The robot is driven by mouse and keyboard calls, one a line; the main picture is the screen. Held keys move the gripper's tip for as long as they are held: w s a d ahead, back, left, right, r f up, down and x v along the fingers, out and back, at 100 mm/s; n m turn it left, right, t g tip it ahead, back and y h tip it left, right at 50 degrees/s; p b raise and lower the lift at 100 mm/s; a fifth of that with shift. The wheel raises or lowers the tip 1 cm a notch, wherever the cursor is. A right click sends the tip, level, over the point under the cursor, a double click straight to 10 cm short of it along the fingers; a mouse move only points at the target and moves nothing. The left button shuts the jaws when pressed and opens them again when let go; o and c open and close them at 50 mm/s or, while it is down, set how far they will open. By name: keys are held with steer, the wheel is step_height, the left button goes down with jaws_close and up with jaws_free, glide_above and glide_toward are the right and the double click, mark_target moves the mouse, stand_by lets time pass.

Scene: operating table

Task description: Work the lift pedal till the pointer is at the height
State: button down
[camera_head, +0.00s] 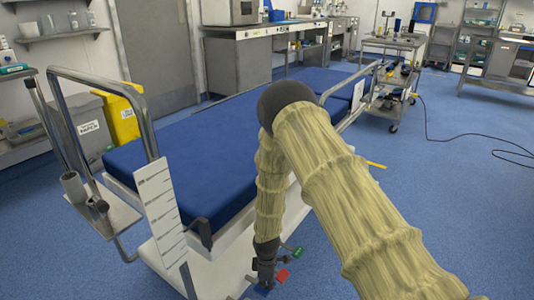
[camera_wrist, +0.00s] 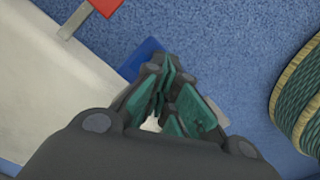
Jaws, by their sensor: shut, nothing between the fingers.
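The operating table has a blue mattress (camera_head: 205,140) on a white base. A white scale plate (camera_head: 160,205) with dark marks stands upright at its near end. I cannot make out a pointer on it for certain. By the base are a green pedal (camera_head: 298,252), a red pedal (camera_head: 283,275) and a blue pedal (camera_head: 262,292). My gripper (camera_head: 265,283) points down, shut and empty, close over the blue pedal. In the wrist view my gripper (camera_wrist: 168,95) partly covers the blue pedal (camera_wrist: 142,56); I cannot tell if they touch. The red pedal (camera_wrist: 104,6) is at the top.
A metal rail frame (camera_head: 105,80) stands at the table's near end, with a yellow bin (camera_head: 122,115) behind it. A wheeled cart (camera_head: 395,95) is at the back. A black cable (camera_head: 465,135) lies on the right floor, which is mostly clear.

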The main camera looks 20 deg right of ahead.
steer(key=shift+f, duration=0.15)
steer(key=shift+f+b, duration=0.8)
steer(key=shift+f, duration=1.25)
step_height(320, 180, up, 4)
steer(key=p, duration=0.4)
steer(key=shift+r, duration=0.25)
steer(key=shift+f, duration=0.1)
steer(key=shift+f+b, duration=0.75)
steer(key=shift+f, duration=1.05)
steer(key=shift+r+p, duration=1.55)
steer(key=shift+r, duration=0.4)
